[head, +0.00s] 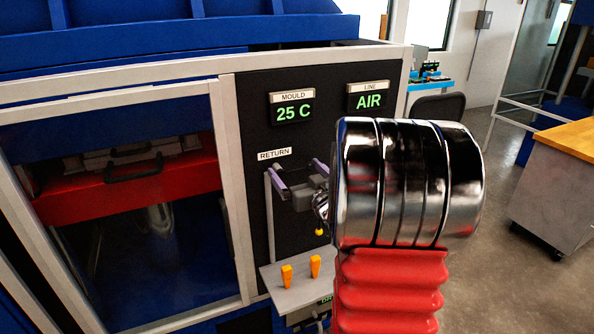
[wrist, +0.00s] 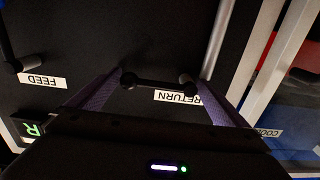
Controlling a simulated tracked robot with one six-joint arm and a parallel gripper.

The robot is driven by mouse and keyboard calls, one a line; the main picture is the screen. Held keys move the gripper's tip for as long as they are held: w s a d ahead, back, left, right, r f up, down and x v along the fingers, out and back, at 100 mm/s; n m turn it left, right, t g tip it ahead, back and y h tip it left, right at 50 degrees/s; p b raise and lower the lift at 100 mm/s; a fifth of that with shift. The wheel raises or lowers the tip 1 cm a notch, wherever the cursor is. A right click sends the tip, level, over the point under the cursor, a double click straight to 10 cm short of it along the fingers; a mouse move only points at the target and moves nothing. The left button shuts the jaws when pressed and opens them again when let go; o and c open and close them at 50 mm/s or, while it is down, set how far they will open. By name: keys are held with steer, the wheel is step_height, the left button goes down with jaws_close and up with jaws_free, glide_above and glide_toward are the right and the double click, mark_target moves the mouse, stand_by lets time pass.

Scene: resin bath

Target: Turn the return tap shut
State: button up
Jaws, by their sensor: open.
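The return tap shows in the wrist view as a dark bar-like handle (wrist: 158,83) with rounded ends, beside the RETURN label (wrist: 177,97), which appears upside down. My gripper (wrist: 160,75) is open, with one purple finger on each side of the handle. The handle lies across the gap between the fingertips; I cannot tell whether either finger touches it. In the head view my gripper (head: 291,167) is at the black panel, just below the RETURN label (head: 274,154). There I cannot make out the tap handle apart from the gripper and arm.
The FEED label (wrist: 43,82) and another dark handle (wrist: 12,68) are at the left of the wrist view. Below my gripper, a grey shelf (head: 290,295) carries two orange pegs (head: 287,275). A glazed cabinet with a red block (head: 130,185) stands left.

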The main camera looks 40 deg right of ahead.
steer(key=shift+w+d, duration=0.1)
steer(key=shift+w, duration=0.2)
steer(key=shift+c, duration=0.2)
steer(key=shift+f, duration=0.1)
steer(key=c, duration=1.2)
steer(key=shift+d, duration=0.15)
steer(key=shift+c, duration=0.5)
steer(key=shift+a, duration=0.3)
steer(key=shift+w, duration=0.1)
